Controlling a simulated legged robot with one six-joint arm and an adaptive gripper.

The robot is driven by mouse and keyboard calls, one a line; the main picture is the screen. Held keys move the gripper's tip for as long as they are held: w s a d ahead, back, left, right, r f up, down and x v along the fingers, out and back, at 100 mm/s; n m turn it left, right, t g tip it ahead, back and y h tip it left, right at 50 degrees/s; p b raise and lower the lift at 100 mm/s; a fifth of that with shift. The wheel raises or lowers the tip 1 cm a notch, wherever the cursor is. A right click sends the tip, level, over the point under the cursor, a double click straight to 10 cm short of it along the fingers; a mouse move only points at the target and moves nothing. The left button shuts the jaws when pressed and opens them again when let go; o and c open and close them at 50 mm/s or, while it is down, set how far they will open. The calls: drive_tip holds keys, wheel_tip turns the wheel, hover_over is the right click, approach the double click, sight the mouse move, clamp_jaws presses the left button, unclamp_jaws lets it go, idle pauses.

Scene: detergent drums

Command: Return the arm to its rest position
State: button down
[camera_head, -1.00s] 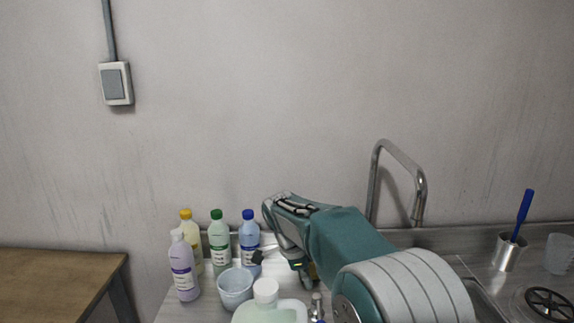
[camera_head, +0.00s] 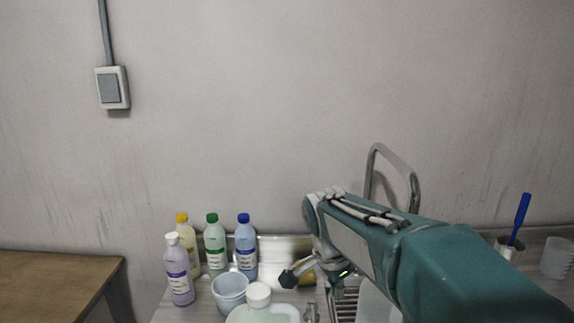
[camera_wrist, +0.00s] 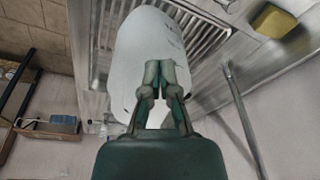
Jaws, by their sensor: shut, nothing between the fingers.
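My arm (camera_head: 400,250) reaches in from the lower right of the head view, over the sink counter, with its wrist bent downward. In the wrist view my gripper (camera_wrist: 160,72) is shut and empty, its two green fingers drawn together. A whitish rounded container (camera_wrist: 145,35) shows behind the fingertips; the sensor-side view does not settle how far below it is. In the head view the fingers are hard to make out below the wrist.
Bottles with yellow (camera_head: 182,217), green (camera_head: 212,217) and blue (camera_head: 244,217) caps stand left, with a lilac bottle (camera_head: 179,272), a cup (camera_head: 230,288) and a white-capped jug (camera_head: 259,297). A faucet (camera_head: 411,190) rises behind my arm. A yellow sponge (camera_wrist: 272,22) lies near the sink.

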drive_tip(key=s+d+n+t+y, duration=0.1)
drive_tip(key=s+d+n+t, duration=0.1)
drive_tip(key=s+n, duration=0.4)
drive_tip(key=s+d+n+t, duration=0.2)
drive_tip(key=s+n, duration=0.4)
drive_tip(key=s, duration=0.8)
drive_tip(key=shift+d+f+n+y, duration=0.2)
drive_tip(key=shift+d+n+y, duration=0.1)
drive_tip(key=shift+d+y, duration=0.15)
drive_tip(key=c, duration=1.3)
unclamp_jaws()
drive_tip(key=shift+d, duration=0.1)
drive_tip(key=shift+c, duration=0.2)
